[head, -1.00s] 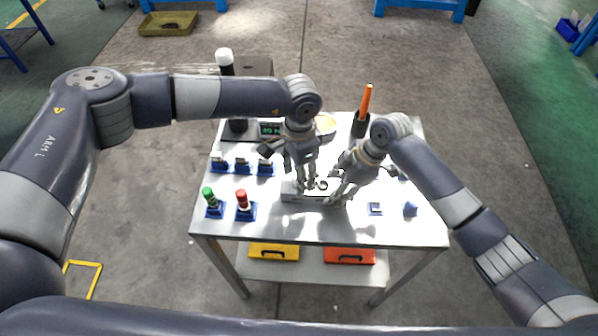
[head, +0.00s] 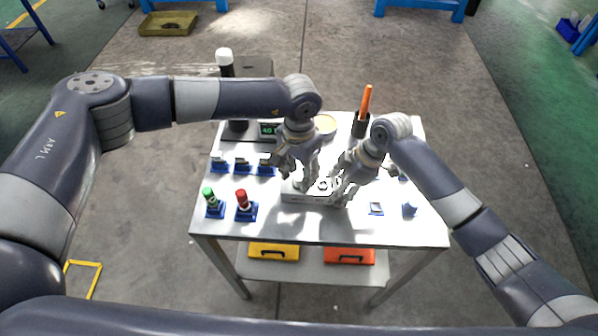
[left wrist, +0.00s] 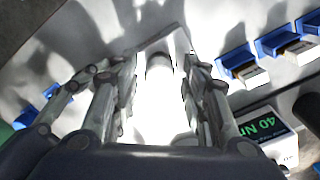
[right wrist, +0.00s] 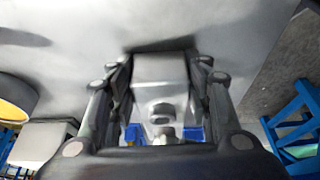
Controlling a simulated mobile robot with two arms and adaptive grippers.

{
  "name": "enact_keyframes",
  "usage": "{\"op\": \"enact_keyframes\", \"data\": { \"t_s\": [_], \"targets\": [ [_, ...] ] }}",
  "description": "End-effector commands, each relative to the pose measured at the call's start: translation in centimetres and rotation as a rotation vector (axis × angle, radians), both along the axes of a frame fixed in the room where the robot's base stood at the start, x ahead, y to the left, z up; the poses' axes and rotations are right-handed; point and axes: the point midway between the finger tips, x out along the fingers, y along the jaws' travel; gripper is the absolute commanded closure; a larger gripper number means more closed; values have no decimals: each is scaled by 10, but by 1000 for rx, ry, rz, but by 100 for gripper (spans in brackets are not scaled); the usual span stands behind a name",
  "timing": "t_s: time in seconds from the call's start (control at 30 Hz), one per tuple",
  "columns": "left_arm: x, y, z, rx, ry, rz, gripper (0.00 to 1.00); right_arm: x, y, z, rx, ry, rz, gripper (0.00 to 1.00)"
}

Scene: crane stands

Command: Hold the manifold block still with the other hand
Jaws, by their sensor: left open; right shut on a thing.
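The manifold block (head: 303,196) is a pale grey block at the middle of the table, partly hidden by both hands. My right gripper (head: 340,188) is shut on its right end. In the right wrist view the block (right wrist: 160,72) sits between the fingers, with a round metal fitting in front. My left gripper (head: 303,182) is open, its fingers low over the left part of the block. In the left wrist view a bright, washed-out area lies between its fingers (left wrist: 160,72); whether they touch anything there I cannot tell.
Left on the table (head: 270,228) are several blue holders, with a green-capped part (head: 209,197) and a red-capped part (head: 242,199). A torque display (head: 268,129) stands behind. An orange-handled tool (head: 365,102) stands in a black cup. Small blue pieces (head: 409,210) lie right.

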Motion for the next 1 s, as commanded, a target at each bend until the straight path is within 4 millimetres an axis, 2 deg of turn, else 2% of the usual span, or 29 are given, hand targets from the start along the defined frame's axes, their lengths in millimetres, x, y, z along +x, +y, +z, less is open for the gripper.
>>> {"op": "enact_keyframes", "data": {
  "t_s": [0.17, 0.5, 0.73, 1.0],
  "targets": [
    [0, 0, 0, -1, 0, 77, 59, 0, 0, 1, 2, -1, 0, 87],
    [0, 0, 0, 0, 1, 435, 59, 0, 0, 1, 2, -1, 0, 87],
    [0, 0, 0, 0, 0, 546, 59, 0, 0, 1, 2, -1, 0, 87],
    [0, 0, 0, 0, 0, 851, 59, 0, 0, 1, 2, -1, 0, 87]
  ]
}}
